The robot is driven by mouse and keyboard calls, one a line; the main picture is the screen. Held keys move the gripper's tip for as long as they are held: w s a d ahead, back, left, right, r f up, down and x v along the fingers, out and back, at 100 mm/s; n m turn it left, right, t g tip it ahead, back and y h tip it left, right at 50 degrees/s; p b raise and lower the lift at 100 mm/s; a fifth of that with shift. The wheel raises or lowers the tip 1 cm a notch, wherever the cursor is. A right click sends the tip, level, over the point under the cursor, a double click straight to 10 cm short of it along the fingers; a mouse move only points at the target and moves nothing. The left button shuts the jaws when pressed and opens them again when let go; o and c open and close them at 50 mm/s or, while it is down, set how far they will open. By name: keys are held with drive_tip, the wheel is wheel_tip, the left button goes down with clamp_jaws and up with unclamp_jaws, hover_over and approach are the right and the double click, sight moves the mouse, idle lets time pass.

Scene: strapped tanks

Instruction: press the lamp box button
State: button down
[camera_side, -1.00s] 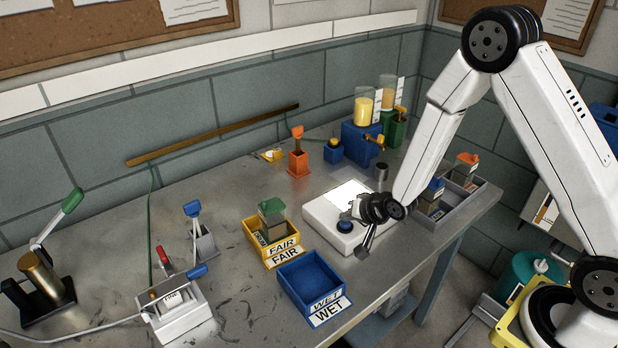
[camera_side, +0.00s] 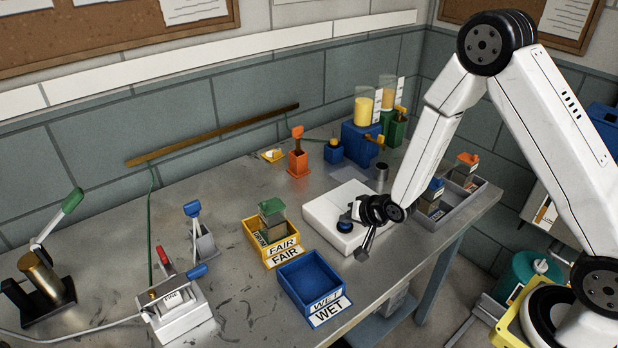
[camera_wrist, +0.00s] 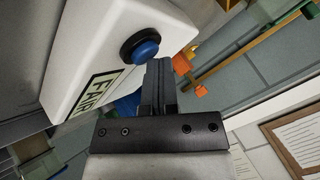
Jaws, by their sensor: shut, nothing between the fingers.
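The white lamp box (camera_side: 325,212) sits on the metal bench, right of the trays. Its round blue button (camera_side: 345,225) is on the top near the front, partly beside my black wrist. In the wrist view the blue button (camera_wrist: 141,48) sits in a black ring on the white box (camera_wrist: 90,50).
A blue tray (camera_side: 288,292) marked WET and a yellow tray (camera_side: 253,240) marked FAIR stand left of the box. A grey divided tray (camera_side: 462,210) with blocks is to the right. A metal cup (camera_side: 381,172) and blue tank stand (camera_side: 355,143) are behind.

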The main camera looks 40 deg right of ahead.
sight(348, 225)
drive_tip(key=shift+r, duration=0.9)
drive_tip(key=shift+r, duration=0.1)
drive_tip(key=shift+r, duration=2.4)
drive_tip(key=shift+s, duration=0.1)
drive_tip(key=s+r+n+g, duration=0.2)
drive_tip(key=s+n+g, duration=0.1)
drive_tip(key=s, duration=0.5)
drive_tip(key=s+r+n+g+h, duration=0.1)
drive_tip(key=s+r+n+g, duration=0.2)
drive_tip(key=s, duration=0.6)
drive_tip(key=shift+s+r+n+g, duration=0.2)
drive_tip(key=shift+n+g, duration=0.1)
drive_tip(key=shift+n, duration=0.6)
